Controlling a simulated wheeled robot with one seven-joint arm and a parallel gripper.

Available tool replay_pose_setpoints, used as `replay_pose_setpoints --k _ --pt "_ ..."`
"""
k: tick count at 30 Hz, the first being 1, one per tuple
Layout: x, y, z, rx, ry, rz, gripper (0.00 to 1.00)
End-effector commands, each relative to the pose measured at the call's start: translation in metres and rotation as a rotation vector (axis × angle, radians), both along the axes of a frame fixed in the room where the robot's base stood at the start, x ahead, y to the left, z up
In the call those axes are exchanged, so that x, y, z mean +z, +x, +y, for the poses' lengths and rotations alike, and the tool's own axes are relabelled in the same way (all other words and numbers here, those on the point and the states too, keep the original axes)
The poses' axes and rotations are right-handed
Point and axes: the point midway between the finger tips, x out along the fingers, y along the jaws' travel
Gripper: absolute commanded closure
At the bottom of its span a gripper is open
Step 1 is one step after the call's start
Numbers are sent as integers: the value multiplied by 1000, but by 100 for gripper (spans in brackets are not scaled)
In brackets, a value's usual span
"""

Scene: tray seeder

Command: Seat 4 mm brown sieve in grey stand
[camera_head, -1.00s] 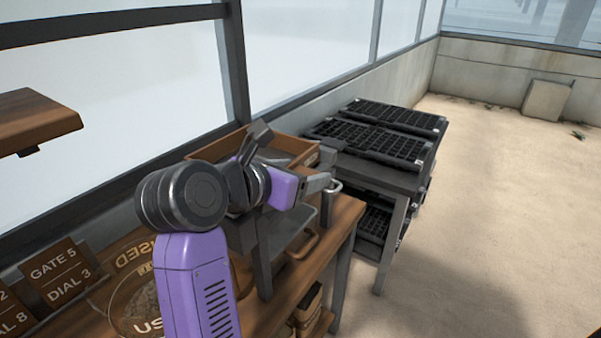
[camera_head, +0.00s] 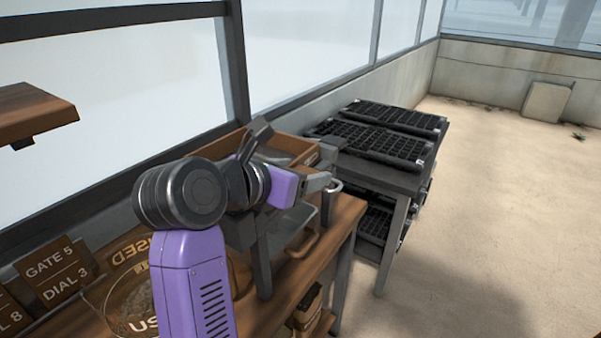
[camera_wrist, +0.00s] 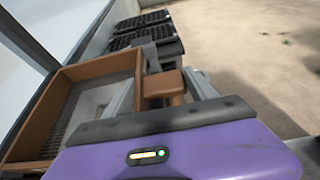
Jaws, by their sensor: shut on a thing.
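The brown sieve (camera_wrist: 100,70) is a square brown frame with a mesh floor, at the left of the wrist view. In the head view its rim (camera_head: 306,155) shows behind my arm. My gripper (camera_wrist: 163,92) is shut on the sieve's brown handle (camera_wrist: 163,84), between its two grey fingers. In the head view my gripper (camera_head: 325,184) is at the sieve's near right side. The grey stand (camera_head: 262,262) is on the wooden bench, below the sieve and partly behind my arm. I cannot tell whether the sieve touches the stand. No size mark is readable on the sieve.
A brown loop handle (camera_head: 305,243) sits low by the stand. A grey rack with black cell trays (camera_head: 372,140) stands beyond the bench. Brown signs (camera_head: 55,275) and a round clear container (camera_head: 130,300) are at the left. Open floor lies right.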

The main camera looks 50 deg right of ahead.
Motion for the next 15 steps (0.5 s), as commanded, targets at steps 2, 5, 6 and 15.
replay_pose_setpoints --k 2,5,6,15 --pt "1 0 0 1 -1 -1 84" --pt "1 0 0 1 -1 -1 26" --pt "1 0 0 0 -1 -1 18" --pt "0 0 0 0 1 0 9"
